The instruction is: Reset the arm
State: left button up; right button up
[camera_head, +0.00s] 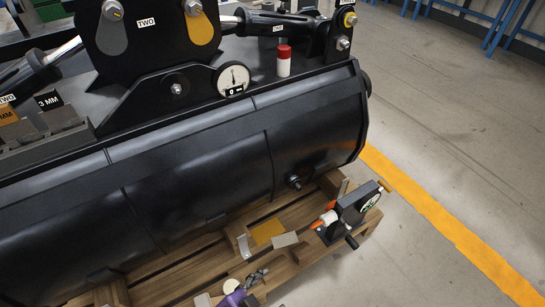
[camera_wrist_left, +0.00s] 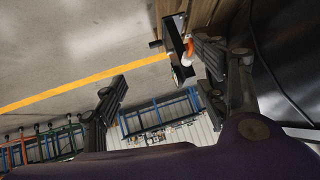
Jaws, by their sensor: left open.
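In the left wrist view my left gripper (camera_wrist_left: 163,68) is open, its two dark fingers wide apart with nothing between them. Past its right finger is a dark device with a white and orange nozzle, the hand-cranked unit (camera_wrist_left: 178,48). In the head view this crank unit (camera_head: 350,213) sits at the right end of the wooden pallet. A purple part (camera_head: 236,296), apparently of my left arm, shows at the bottom edge of the head view. The left gripper's fingers are hard to make out there. My right gripper is in neither view.
A large black cylindrical attachment (camera_head: 200,165) fills the left and middle of the head view, above the pallet (camera_head: 180,275). A gauge (camera_head: 233,79) and a red-capped white bottle (camera_head: 284,61) are on top. Open floor with a yellow line (camera_head: 440,220) lies to the right.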

pick_arm(q)
jog(key=s+a+r+n+t+y+p, duration=0.1)
jog(key=s+a+r+n+y+p, duration=0.5)
jog(key=s+a+r+n+p, duration=0.4)
jog(key=shift+s+a+r+n+t+p, duration=0.4)
jog(key=shift+s+a+r+p, duration=2.5)
jog(key=shift+a+r, duration=1.3)
pick_arm(e)
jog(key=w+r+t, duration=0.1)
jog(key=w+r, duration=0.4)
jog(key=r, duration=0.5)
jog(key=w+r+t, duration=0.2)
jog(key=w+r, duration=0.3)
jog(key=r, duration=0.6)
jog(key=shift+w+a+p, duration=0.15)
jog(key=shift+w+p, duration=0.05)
jog(key=shift+p, duration=0.15)
pick_arm(q)
jog(key=shift+w+d+r, duration=0.3)
jog(key=shift+w, duration=0.05)
